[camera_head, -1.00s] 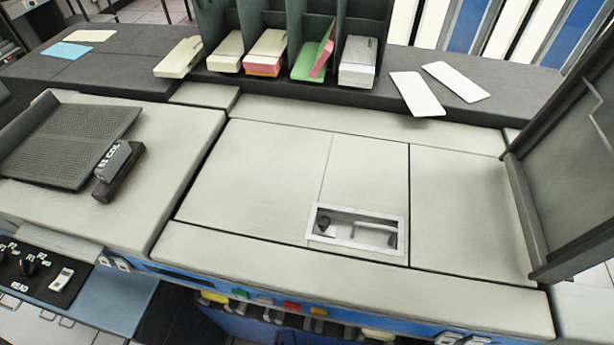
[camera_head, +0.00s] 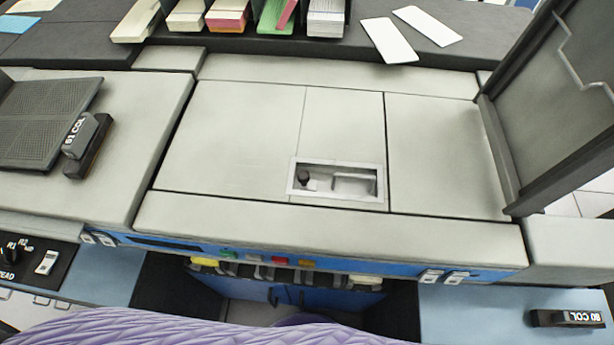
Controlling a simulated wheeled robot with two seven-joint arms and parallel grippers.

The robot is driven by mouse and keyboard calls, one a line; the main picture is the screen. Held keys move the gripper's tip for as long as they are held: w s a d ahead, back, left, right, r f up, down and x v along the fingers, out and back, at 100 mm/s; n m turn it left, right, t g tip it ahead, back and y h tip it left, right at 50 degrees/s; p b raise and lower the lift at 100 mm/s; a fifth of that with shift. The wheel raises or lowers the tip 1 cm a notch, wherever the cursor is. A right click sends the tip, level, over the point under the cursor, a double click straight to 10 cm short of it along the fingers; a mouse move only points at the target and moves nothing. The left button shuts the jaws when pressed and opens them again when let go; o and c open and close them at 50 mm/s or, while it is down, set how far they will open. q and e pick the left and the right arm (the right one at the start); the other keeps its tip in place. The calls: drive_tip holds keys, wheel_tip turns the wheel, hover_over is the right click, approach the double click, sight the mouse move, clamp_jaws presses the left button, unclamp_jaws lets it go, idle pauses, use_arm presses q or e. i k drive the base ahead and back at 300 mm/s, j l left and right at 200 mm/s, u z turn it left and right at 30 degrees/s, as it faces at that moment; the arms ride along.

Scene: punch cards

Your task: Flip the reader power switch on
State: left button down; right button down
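A black control panel (camera_head: 25,262) sits at the lower left of the machine front, cut off by the picture's left edge. It carries a black knob (camera_head: 10,252) marked R1 and R2 and a white switch (camera_head: 47,262). Lettering ending in "EAD" shows below the knob. Paired white rocker switches (camera_head: 98,238) sit on the blue front strip at left, and another pair (camera_head: 443,277) sits at right. Their labels are too small to read, and I cannot tell which way any switch is set. Neither of my grippers is in view.
The pale machine top (camera_head: 235,140) has a recessed window (camera_head: 337,182). A block marked "80 COL" (camera_head: 567,318) lies on the blue ledge at right. A dark upright panel (camera_head: 560,100) stands at right. Card stacks line the back.

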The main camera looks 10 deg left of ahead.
sight(455, 278)
drive_tip(key=k+j, duration=0.5)
drive_tip(key=z, duration=1.45)
